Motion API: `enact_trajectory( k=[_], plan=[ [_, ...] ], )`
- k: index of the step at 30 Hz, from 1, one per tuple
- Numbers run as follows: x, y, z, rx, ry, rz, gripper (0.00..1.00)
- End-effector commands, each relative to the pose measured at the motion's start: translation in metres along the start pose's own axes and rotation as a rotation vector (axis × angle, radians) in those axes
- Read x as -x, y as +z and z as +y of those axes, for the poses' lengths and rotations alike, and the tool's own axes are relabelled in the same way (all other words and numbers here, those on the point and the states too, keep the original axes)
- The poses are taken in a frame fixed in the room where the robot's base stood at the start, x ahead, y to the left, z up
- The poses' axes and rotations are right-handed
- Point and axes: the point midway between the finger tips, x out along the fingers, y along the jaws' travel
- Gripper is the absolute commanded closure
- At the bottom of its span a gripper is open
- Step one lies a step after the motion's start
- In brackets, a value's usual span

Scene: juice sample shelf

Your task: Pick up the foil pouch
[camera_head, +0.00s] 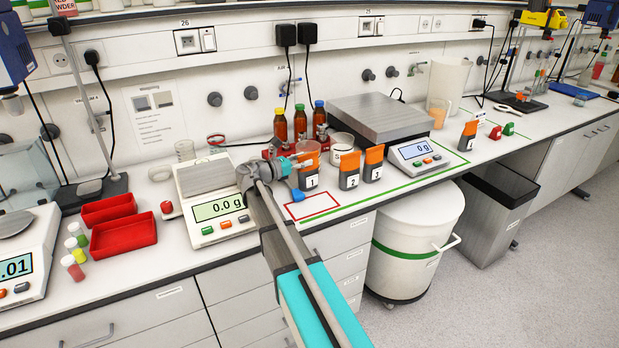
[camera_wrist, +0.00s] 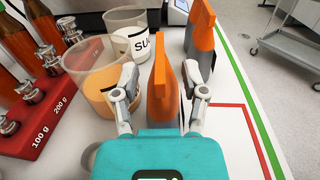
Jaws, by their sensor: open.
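Several upright foil pouches with orange tops and dark grey lower parts stand on the bench, with numbered labels in the head view. Pouch 1 (camera_head: 311,183) stands just right of my gripper (camera_head: 284,166). In the wrist view, the nearest pouch (camera_wrist: 161,88) is seen edge-on between the two fingers of my open gripper (camera_wrist: 162,100). A gap shows on its right side; contact on the left is unclear. Pouch 2 (camera_head: 349,175) and pouch 3 (camera_head: 373,165) stand farther right. Pouch 4 (camera_head: 467,135) is beyond the large scale.
A beaker of orange liquid (camera_wrist: 88,85) is close beside the left finger. A white sugar cup (camera_wrist: 130,38) stands behind it. A red weight block (camera_wrist: 48,120) is at the left. A red outline (camera_head: 313,206) marks bare bench in front.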

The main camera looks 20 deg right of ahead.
Motion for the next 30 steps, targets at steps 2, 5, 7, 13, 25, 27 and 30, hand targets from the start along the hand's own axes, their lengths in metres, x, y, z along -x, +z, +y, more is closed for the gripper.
enact_trajectory(
  k=[2,5,7,13,25,27,30],
  plan=[
    [-0.009,0.0,0.0,0.0,-0.002,0.0,0.44],
    [-0.016,0.0,0.0,0.0,0.0,0.0,0.44],
    [-0.018,0.0,0.0,0.0,0.0,0.0,0.44],
    [-0.019,0.0,0.0,0.0,0.001,0.0,0.44],
    [-0.018,0.0,0.0,0.0,0.001,0.0,0.53],
    [-0.018,0.0,0.0,0.0,0.001,0.0,0.66],
    [-0.018,0.0,0.0,0.0,0.001,0.0,0.84]
  ],
)
